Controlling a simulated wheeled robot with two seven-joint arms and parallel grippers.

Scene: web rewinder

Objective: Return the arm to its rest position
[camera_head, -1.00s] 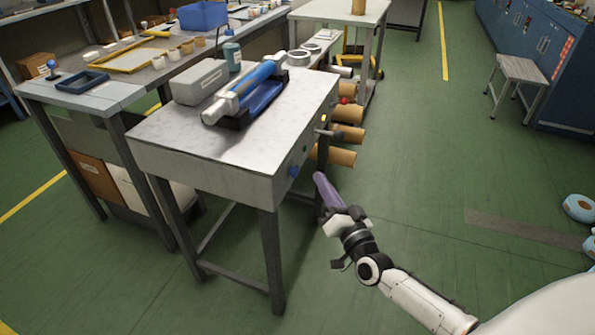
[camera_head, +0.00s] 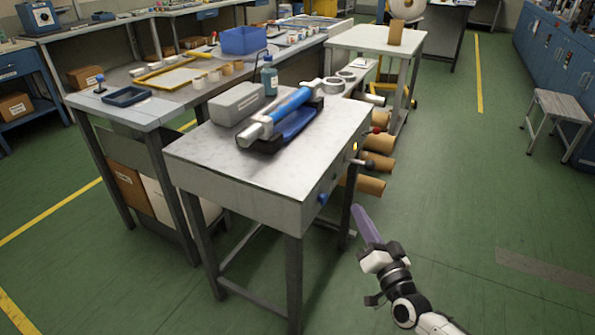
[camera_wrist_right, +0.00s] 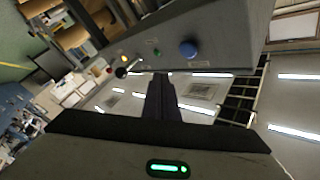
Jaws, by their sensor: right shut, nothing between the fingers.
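My right gripper (camera_head: 366,225) is at the lower right in the head view, in front of and to the right of the grey metal table (camera_head: 240,190). Its purple fingers are shut together with nothing between them, pointing up and away over the floor. In the right wrist view its dark fingers (camera_wrist_right: 161,95) meet in the middle, with the table's side panel (camera_wrist_right: 215,50) beyond them. My left gripper is in neither view.
A blue-and-silver roller device (camera_head: 285,120) and a grey box (camera_head: 237,103) sit on the table. A blue knob (camera_head: 322,198) and a lever (camera_head: 360,162) stick out of its right side. Cardboard tubes (camera_head: 365,184) lie behind.

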